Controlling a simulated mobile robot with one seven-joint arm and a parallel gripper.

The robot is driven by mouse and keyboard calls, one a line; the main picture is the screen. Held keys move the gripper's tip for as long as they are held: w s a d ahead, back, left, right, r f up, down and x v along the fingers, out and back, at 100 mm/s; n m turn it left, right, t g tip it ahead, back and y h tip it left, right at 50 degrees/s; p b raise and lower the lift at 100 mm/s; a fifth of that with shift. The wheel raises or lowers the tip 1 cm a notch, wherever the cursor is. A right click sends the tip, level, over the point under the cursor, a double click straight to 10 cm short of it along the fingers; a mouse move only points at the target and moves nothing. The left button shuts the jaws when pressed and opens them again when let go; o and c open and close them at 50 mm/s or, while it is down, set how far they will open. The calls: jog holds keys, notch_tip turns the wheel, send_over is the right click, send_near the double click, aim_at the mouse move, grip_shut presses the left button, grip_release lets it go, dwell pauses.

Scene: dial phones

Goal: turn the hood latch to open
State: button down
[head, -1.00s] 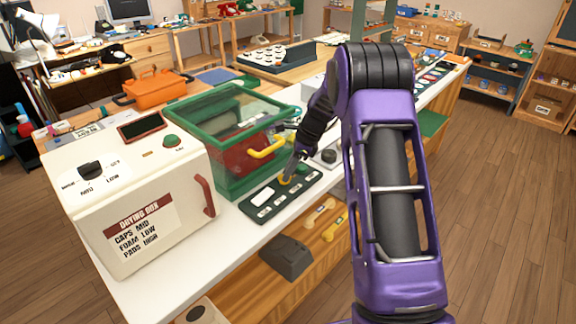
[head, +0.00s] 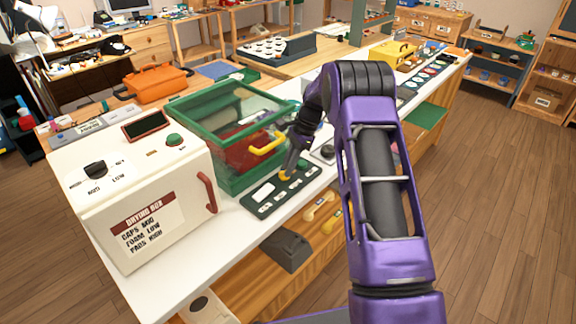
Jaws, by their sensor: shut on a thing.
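The hood (head: 215,104) is a green-framed box with clear panes and a yellow bar handle (head: 268,146) on its front; its lid looks closed. Red contents show dimly inside. A dark green panel (head: 254,206) with white labels lies on the white counter in front of the hood. My gripper (head: 286,173) points down at the middle of this panel, right of the large white label. It is shut on a small yellow piece at the panel, apparently the hood latch. The fingers largely hide that piece, so its turned position cannot be told.
A cream drying box (head: 150,190) with a dial and red handle stands left of the hood. An orange case (head: 157,83) stands behind. A dark round knob (head: 327,152) is right of the panel. A dark grey block (head: 286,250) lies on the shelf below.

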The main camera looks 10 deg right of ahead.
jog(key=c, duration=0.8)
grip_release()
jog(key=p+v, duration=0.1)
jog(key=v, duration=1.6)
jog(key=shift+r, duration=0.2)
jog(key=shift+o, duration=0.2)
